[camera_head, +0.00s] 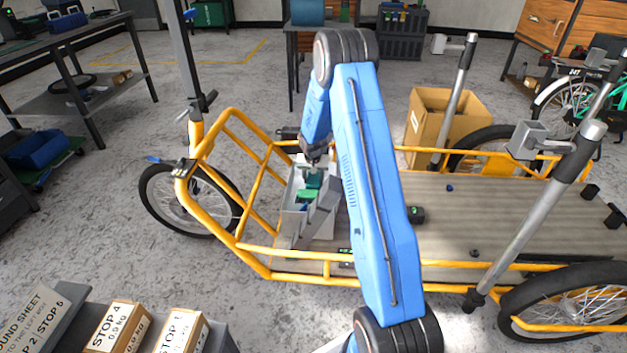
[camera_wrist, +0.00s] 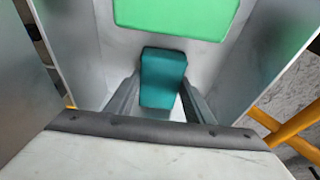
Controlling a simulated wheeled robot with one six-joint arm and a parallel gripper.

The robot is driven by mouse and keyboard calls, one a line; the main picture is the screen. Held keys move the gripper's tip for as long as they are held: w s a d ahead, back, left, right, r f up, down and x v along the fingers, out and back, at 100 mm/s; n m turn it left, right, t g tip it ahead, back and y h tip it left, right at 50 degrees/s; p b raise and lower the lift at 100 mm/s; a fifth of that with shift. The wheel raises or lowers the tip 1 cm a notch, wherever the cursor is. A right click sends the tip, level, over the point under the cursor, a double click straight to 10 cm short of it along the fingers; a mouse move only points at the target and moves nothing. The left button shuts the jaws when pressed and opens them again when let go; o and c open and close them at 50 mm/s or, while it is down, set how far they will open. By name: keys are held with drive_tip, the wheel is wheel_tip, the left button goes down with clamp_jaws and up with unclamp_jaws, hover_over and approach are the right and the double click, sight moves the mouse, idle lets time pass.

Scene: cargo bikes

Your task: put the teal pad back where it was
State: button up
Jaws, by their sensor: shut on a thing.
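The teal pad (camera_wrist: 163,75) is between the two grey fingers of my gripper (camera_wrist: 161,84) in the wrist view, and they are shut on it. In the head view the teal pad (camera_head: 314,180) is a small dark spot under my gripper (camera_head: 316,165). A bright green pad (camera_wrist: 176,14) lies beyond it in the wrist view, on a pale surface between grey walls. These belong to a light grey bin (camera_head: 290,222) at the front of the yellow cargo bike's bed. I cannot tell whether the teal pad touches the bin floor.
The yellow bike frame (camera_head: 222,222) rings the bin, and upright grey posts (camera_head: 545,215) stand on the right. The flat cargo deck (camera_head: 470,215) is mostly clear. Labelled cartons (camera_head: 118,328) sit in front at lower left. A cardboard box (camera_head: 425,125) stands behind the bike.

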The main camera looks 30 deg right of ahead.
drive_tip(key=shift+f, duration=0.15)
drive_tip(key=o, duration=1.1)
drive_tip(key=s+a+r, duration=0.3)
drive_tip(key=s+r, duration=0.1)
drive_tip(key=r, duration=0.4)
drive_tip(key=s+a+r+n, duration=0.1)
drive_tip(key=s+a+r, duration=0.15)
drive_tip(key=r, duration=0.65)
drive_tip(key=s+a+r, duration=0.2)
drive_tip(key=s+r, duration=0.2)
drive_tip(key=r, duration=0.4)
drive_tip(key=s+a+r+n+t, duration=0.1)
drive_tip(key=s+a+r, duration=0.2)
drive_tip(key=s+r, duration=0.25)
drive_tip(key=s+a+r+n, duration=0.1)
drive_tip(key=s+a+r, duration=0.2)
drive_tip(key=s+r, duration=0.3)
drive_tip(key=s+a+r+n, duration=0.1)
drive_tip(key=s+a, duration=0.2)
drive_tip(key=s, duration=0.7)
drive_tip(key=s+a+n+t+y, duration=0.1)
drive_tip(key=s+a, duration=0.1)
drive_tip(key=s, duration=0.8)
drive_tip(key=s+a+r+n, duration=0.1)
drive_tip(key=s+a, duration=0.2)
drive_tip(key=s, duration=0.7)
drive_tip(key=shift+a+r+n+y, duration=0.3)
drive_tip(key=shift+n, duration=0.1)
